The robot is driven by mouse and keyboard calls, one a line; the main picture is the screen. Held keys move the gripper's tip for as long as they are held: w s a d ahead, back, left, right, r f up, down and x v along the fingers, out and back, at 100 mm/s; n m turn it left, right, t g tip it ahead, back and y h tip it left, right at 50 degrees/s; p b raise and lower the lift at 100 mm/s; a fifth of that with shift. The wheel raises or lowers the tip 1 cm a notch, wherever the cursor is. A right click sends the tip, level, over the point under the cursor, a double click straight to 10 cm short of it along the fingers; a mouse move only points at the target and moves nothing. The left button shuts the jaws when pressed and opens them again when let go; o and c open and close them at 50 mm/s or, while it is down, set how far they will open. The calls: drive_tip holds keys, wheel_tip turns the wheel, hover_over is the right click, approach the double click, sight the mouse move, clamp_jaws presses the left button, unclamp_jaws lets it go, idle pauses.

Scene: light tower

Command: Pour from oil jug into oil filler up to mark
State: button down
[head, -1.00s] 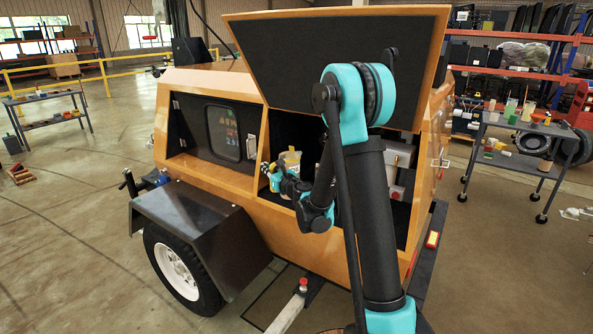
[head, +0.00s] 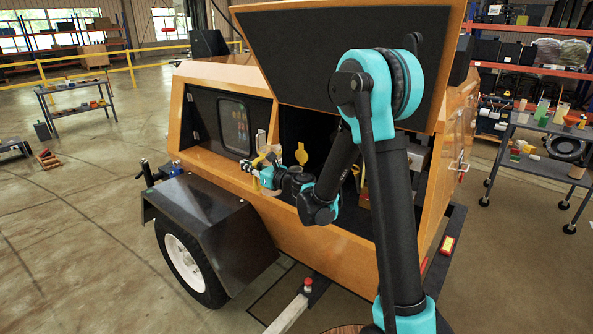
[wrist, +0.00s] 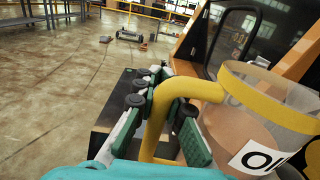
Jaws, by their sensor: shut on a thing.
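My gripper (head: 266,176) is at the front of the open bay of the orange light tower. In the wrist view, my gripper (wrist: 163,108) is shut on the yellow handle of the oil jug (wrist: 232,128). The jug is clear with a yellow rim, brown contents and a white label; it looks near upright, but its exact tilt is unclear. In the head view, the jug is small and partly hidden by my gripper. A yellow piece (head: 301,154) shows inside the bay to the right of my gripper; I cannot tell if it is the oil filler. The mark is not readable.
The raised dark-lined lid (head: 345,55) hangs over the bay. A dark window panel (head: 228,130) is left of my gripper. The black fender (head: 195,212) lies below left. A cart with bottles (head: 545,130) stands at right. The floor at left is mostly open.

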sight(269, 146)
drive_tip(key=w+d+r+m, duration=0.3)
drive_tip(key=w+r+m, duration=0.1)
drive_tip(key=m, duration=0.2)
drive_tip(key=shift+w+d, duration=0.15)
drive_tip(key=shift+d, duration=0.1)
idle(0.5)
drive_tip(key=shift+w+d+r+m, duration=0.2)
drive_tip(key=shift+w+d+m, duration=0.2)
drive_tip(key=shift+m, duration=0.3)
drive_tip(key=shift+w+d+m+p, duration=0.4)
drive_tip(key=shift+w+m, duration=0.25)
drive_tip(key=shift+m, duration=0.25)
idle(0.3)
drive_tip(key=shift+w+d+f+m+p, duration=0.25)
drive_tip(key=shift+w+d+m+p, duration=0.15)
drive_tip(key=shift+m, duration=0.35)
drive_tip(key=shift+w+d+f+m+p, duration=0.25)
drive_tip(key=shift+w+m, duration=0.25)
drive_tip(key=shift+m, duration=0.25)
idle(3.2)
